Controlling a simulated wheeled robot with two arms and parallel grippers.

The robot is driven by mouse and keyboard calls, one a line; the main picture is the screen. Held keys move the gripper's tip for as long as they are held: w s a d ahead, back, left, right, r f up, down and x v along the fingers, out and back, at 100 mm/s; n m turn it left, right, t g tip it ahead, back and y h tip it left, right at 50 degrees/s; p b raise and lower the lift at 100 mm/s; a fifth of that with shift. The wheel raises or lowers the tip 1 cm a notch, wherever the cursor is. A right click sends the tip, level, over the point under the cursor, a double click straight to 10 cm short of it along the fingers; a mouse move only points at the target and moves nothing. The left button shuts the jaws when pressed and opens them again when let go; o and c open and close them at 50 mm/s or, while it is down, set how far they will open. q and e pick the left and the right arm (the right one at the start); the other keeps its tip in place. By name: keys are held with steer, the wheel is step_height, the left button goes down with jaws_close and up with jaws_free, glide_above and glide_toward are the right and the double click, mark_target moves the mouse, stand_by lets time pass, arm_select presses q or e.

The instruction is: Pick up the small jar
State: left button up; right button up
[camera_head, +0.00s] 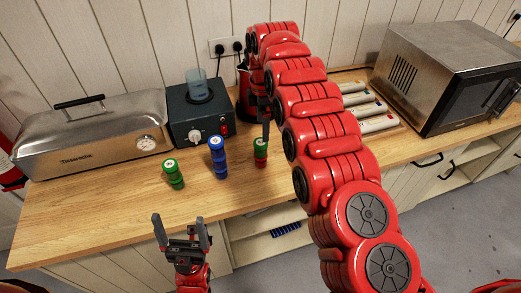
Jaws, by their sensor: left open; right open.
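Several small jars stand upright on the wooden counter (120,222). One is green with a dark band (174,177), one is taller and blue (219,162), and one has a green top and red lower part (261,157). My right gripper (265,133) points down just above and partly in front of the green-and-red jar. Its fingers show dark and narrow, and I cannot see whether they touch the jar. My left gripper (180,222) is open and empty, in front of the counter's front edge.
A metal steamer box (95,135) and a dark appliance with a blue cup on top (200,120) stand behind the jars. At the right are several pale rolls (372,120) and a microwave (440,80). My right arm hides the counter's middle. The front left counter is clear.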

mark_target(261, 142)
step_height(261, 142, down, 2)
steer(key=shift+s+f+p, duration=0.1)
steer(key=shift+f+p, duration=0.1)
steer(key=shift+p, duration=0.4)
steer(key=shift+f, duration=0.25)
steer(key=shift+s+a+f+p, duration=0.1)
steer(key=shift+a+f+p, duration=0.1)
steer(key=shift+f+p, duration=0.8)
step_height(261, 142, down, 2)
steer(key=shift+p, duration=0.45)
steer(key=shift+f, duration=0.55)
steer(key=shift+c, duration=0.9)
jaws_close()
steer(key=shift+a+r, duration=0.1)
steer(key=shift+r, duration=0.05)
